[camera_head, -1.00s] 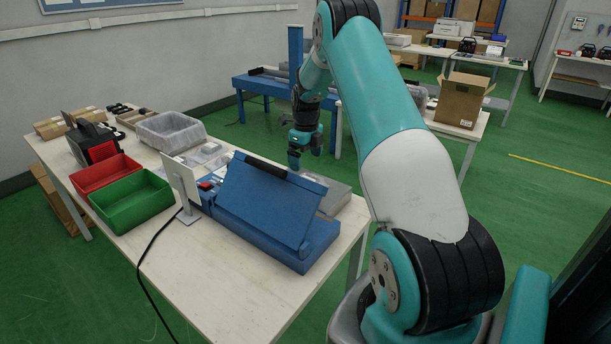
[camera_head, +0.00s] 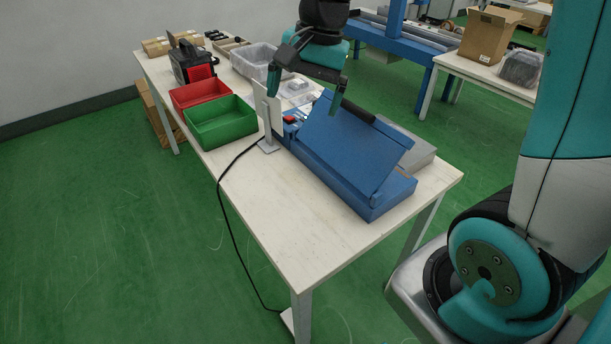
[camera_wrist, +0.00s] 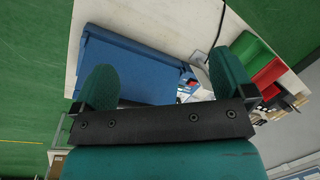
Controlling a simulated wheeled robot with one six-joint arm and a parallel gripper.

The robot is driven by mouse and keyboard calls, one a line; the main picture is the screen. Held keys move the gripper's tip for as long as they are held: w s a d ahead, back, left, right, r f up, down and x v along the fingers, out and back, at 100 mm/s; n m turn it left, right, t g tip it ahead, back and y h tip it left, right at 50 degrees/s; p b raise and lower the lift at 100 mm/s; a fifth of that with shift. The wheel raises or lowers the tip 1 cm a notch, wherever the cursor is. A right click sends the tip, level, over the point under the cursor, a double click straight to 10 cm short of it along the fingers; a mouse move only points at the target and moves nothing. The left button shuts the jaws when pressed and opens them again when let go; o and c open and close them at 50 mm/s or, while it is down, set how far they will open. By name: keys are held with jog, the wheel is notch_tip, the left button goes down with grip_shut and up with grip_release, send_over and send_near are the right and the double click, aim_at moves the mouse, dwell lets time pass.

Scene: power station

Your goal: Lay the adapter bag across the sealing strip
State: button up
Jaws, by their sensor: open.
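A blue sealer-like machine (camera_head: 340,150) with a sloped top panel stands on the white table; it also shows in the wrist view (camera_wrist: 128,62). My gripper (camera_head: 306,90) is open and empty, above the machine's back left part. Its two green fingers are wide apart in the wrist view (camera_wrist: 163,72). Small pale flat items (camera_head: 297,92) lie behind the machine, partly hidden by my gripper. I cannot make out which is the adapter bag.
A white upright plate on a stand (camera_head: 268,112) is close to my left finger. A green bin (camera_head: 222,122), a red bin (camera_head: 198,94) and a clear grey bin (camera_head: 256,62) stand to the left. A grey slab (camera_head: 408,145) lies behind the machine. The table's front is clear.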

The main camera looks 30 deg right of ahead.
jog(key=s+a+n+y, duration=0.1)
jog(key=s+a+n, duration=0.4)
jog(key=s+n, duration=0.3)
jog(key=s+a+n+g, duration=0.1)
jog(key=s+a+n, duration=0.5)
jog(key=s+n, duration=0.2)
jog(key=shift+s+r+y, duration=0.35)
jog(key=shift+s+y, duration=0.05)
jog(key=shift+s, duration=0.85)
